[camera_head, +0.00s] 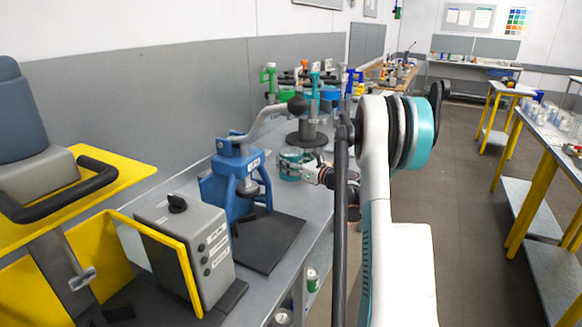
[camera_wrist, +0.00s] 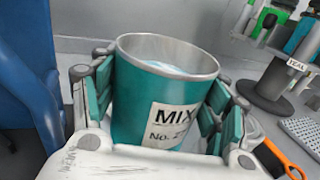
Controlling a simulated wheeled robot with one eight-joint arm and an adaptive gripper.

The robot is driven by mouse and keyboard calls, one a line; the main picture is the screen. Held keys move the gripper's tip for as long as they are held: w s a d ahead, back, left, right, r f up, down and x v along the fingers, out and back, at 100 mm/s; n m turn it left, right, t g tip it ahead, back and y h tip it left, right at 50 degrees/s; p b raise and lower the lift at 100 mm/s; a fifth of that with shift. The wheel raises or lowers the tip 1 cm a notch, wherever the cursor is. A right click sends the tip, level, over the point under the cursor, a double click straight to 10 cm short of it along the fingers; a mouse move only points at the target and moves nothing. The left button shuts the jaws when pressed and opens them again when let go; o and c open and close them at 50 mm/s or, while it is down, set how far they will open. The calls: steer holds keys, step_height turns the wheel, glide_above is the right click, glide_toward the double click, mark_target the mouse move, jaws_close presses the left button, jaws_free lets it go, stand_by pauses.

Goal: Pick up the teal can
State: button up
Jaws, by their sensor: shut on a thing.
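The teal can (camera_wrist: 150,115) stands between the fingers in the wrist view. It is open at the top, with pale content inside and a white label reading "MIX No. 2", the last part hidden by a finger. My gripper (camera_wrist: 160,105) is shut on it, with teal pads against its left and right sides. In the head view the can (camera_head: 290,160) shows at the bench beside the blue press, at the end of my gripper (camera_head: 305,170). I cannot tell whether the can touches the bench.
A blue press (camera_head: 238,180) stands just left of the can. A dark round-based stand (camera_head: 307,136) is close behind it. An orange-handled tool (camera_wrist: 283,158) lies at the right in the wrist view. Coloured agitators (camera_head: 312,82) line the bench farther back. A grey control box (camera_head: 185,240) is nearer.

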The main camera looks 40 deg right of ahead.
step_height(320, 180, up, 9)
steer(key=p, duration=0.2)
stand_by(0.6)
steer(key=shift+s, duration=0.1)
stand_by(0.4)
